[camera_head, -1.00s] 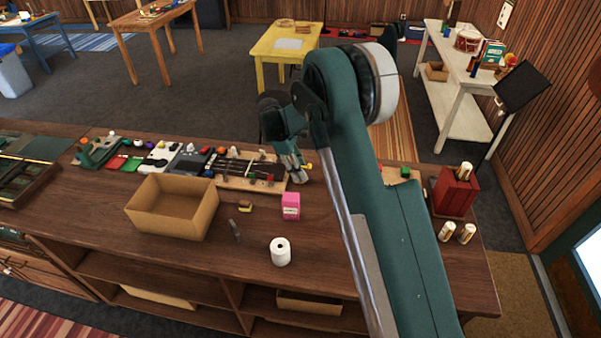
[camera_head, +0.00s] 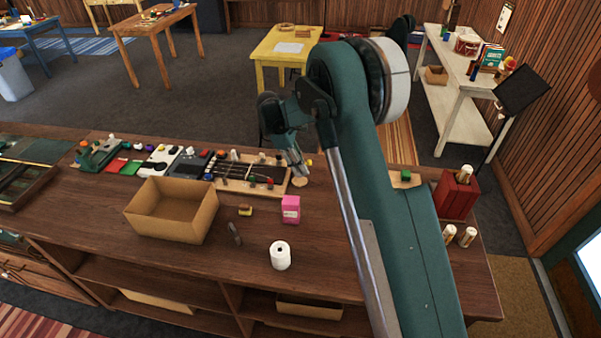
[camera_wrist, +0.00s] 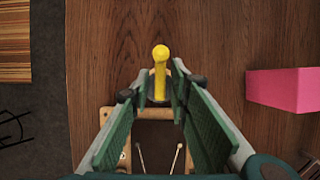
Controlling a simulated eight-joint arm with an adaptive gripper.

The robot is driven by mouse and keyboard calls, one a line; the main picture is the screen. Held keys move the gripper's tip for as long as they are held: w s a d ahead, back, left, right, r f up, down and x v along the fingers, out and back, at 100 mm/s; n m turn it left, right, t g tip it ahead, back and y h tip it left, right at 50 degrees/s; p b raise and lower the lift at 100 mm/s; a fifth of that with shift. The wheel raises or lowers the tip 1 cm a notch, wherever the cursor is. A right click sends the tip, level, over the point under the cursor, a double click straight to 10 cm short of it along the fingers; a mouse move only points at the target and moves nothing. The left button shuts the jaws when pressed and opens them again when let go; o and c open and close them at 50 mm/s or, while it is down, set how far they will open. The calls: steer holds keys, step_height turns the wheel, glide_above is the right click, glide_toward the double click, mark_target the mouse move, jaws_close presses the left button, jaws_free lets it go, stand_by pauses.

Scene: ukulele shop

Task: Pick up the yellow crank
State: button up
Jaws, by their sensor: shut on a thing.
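The yellow crank (camera_wrist: 160,62) stands out between the fingertips in the wrist view, its rounded knob end showing clear. A small piece of it (camera_head: 309,162) shows beside the fingertips in the head view. My gripper (camera_wrist: 161,90) has its fingers close on both sides of the crank and is shut on it. In the head view my gripper (camera_head: 298,165) is over the right end of the board with rods (camera_head: 235,180), near a pale round piece (camera_head: 300,182). The crank's lower part is mostly hidden by the fingers.
A pink box (camera_head: 290,209), a white roll (camera_head: 280,255) and an open cardboard box (camera_head: 172,228) stand on the wooden counter (camera_head: 330,265). A red container (camera_head: 456,195) is at right. Bare counter lies around the pink box.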

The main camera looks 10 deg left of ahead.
steer(key=shift+r+b, duration=0.35)
steer(key=shift+r, duration=2.75)
